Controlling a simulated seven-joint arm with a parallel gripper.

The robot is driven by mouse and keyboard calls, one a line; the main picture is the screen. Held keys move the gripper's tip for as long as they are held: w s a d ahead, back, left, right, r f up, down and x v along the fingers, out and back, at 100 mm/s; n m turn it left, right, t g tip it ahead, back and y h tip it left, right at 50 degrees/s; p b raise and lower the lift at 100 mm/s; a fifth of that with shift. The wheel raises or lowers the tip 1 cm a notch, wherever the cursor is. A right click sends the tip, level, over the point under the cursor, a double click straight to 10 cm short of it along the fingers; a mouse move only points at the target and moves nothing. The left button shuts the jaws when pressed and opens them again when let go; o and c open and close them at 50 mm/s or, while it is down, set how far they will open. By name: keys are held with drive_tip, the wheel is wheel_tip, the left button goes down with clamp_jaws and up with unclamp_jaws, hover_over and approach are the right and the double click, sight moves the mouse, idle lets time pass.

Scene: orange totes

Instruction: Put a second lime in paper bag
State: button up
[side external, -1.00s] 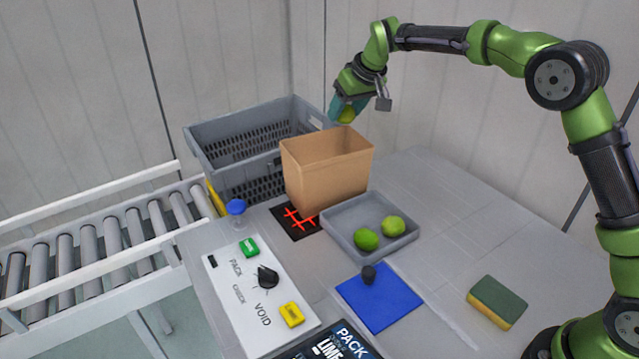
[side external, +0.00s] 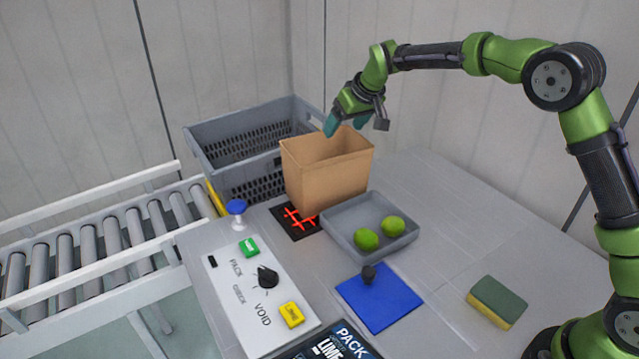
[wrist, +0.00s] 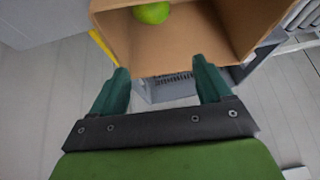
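The open brown paper bag (side external: 326,180) stands upright on the table in the side view. My gripper (side external: 347,125) is just above the bag's mouth, open and empty. In the wrist view its two teal fingers (wrist: 160,88) are spread apart with nothing between them. The wrist view also looks into the bag (wrist: 180,45), where one green lime (wrist: 152,13) shows at the top edge of the picture. The rest of the bag's inside is partly cut off. Two more limes, (side external: 366,239) and (side external: 392,226), lie in the shallow grey tray (side external: 343,222) in front of the bag.
A grey crate (side external: 222,150) stands behind the bag, next to a roller conveyor (side external: 90,250). A control panel (side external: 258,295), a blue mat (side external: 390,305) with a dark knob and a sponge (side external: 497,300) lie nearer the camera.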

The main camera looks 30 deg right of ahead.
drive_tip(key=shift+o, duration=0.4)
drive_tip(key=v, duration=1.6)
drive_tip(key=shift+s+r, duration=0.2)
drive_tip(key=shift+r, duration=0.2)
drive_tip(key=s+f+m, duration=0.2)
drive_tip(key=s+f, duration=0.2)
drive_tip(key=s, duration=1)
drive_tip(key=s+a+f+m+t+y, duration=0.1)
drive_tip(key=s+f, duration=0.3)
drive_tip(key=s, duration=1.1)
drive_tip(key=shift+s+a+m, duration=0.3)
drive_tip(key=shift+m, duration=0.2)
